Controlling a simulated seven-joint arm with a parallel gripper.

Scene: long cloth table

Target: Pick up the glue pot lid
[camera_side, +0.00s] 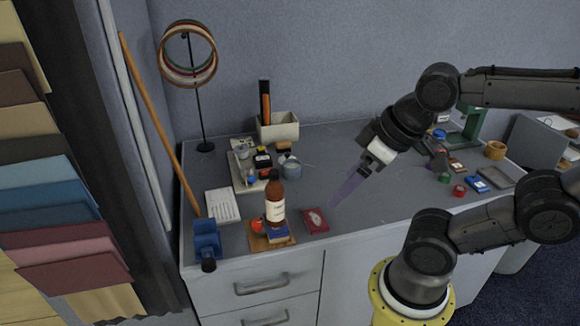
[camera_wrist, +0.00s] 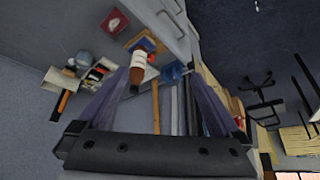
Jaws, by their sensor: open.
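A small grey-blue round pot (camera_side: 291,169) stands by the tray, left of the middle of the table. It looks like the glue pot, but it is too small to tell whether its top is a separate lid. A similar grey round thing (camera_wrist: 84,58) shows at the left in the wrist view. My gripper (camera_side: 338,197) has long purple fingers and hangs above the table, to the right of the pot and apart from it. In the wrist view my gripper (camera_wrist: 157,73) has its fingers spread wide, with nothing held between them.
A brown bottle (camera_side: 275,203) stands on a wooden board at the front, beside a dark red box (camera_side: 316,220). A tray (camera_side: 237,180) of small items and a pale holder (camera_side: 278,128) are behind. Several small coloured items lie at the right. The table's middle is clear.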

